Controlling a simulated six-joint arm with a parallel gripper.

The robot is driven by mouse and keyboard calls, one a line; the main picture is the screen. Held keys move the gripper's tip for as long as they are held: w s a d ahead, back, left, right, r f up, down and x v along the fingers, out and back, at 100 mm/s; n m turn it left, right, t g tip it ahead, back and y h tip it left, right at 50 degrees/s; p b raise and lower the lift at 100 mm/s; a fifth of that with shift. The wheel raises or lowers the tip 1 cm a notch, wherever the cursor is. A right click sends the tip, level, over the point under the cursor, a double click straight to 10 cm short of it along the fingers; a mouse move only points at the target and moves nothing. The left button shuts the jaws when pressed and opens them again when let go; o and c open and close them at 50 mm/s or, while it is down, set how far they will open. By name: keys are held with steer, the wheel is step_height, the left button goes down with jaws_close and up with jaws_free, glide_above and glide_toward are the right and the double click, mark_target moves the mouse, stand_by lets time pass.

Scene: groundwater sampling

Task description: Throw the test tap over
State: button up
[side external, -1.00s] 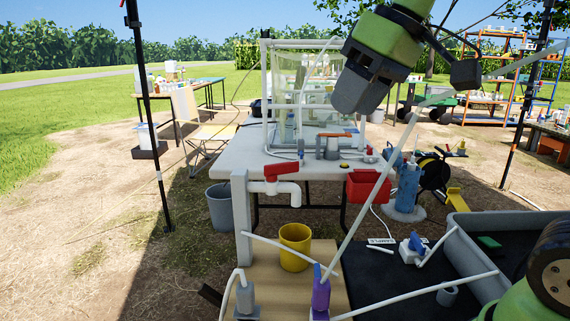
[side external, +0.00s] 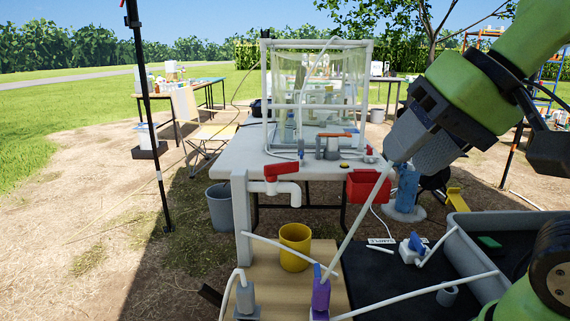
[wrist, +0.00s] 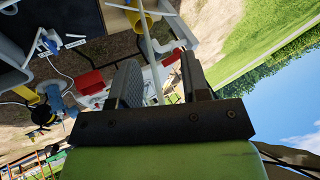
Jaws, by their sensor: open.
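The test tap is a white bent pipe on a pale post with a red lever (side external: 281,170), left of centre in the side view. The lever lies roughly level across the top of the pipe, its grip toward the left. In the wrist view the white pipe (wrist: 183,46) shows beyond the fingers, the lever partly hidden behind them. My gripper (side external: 402,153) is tilted down to the left, well right of the tap and above it, apart from it. In the wrist view my gripper (wrist: 160,78) has its two fingers spread with nothing held between them.
A yellow bucket (side external: 295,247) stands below the tap's outlet. A red box (side external: 368,187) hangs at the table's (side external: 228,158) right front. A thin pale tube rises from a purple fitting (side external: 320,293) across the space between tap and gripper. A grey bucket (side external: 221,207) stands left.

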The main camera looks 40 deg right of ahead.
steer(key=shift+s+a+f+n, duration=0.1)
steer(key=shift+s+f+n, duration=0.65)
steer(key=shift+s, duration=0.2)
steer(key=shift+c, duration=0.6)
steer(key=shift+f+n, duration=0.1)
steer(key=shift+n, duration=0.15)
steer(key=c, duration=0.4)
steer(key=shift+w+n, duration=0.25)
steer(key=shift+n, duration=0.05)
jaws_close()
steer(key=n, duration=1.6)
glide_toward(282, 168)
step_height(282, 168, down, 6)
steer(key=s+a, duration=0.1)
steer(key=a, duration=0.1)
steer(key=w, duration=0.1)
steer(key=w+d, duration=0.1)
steer(key=shift+w+f, duration=0.35)
steer(key=shift+f, duration=0.05)
steer(key=shift+w+d, duration=0.2)
steer(key=shift+w, duration=0.35)
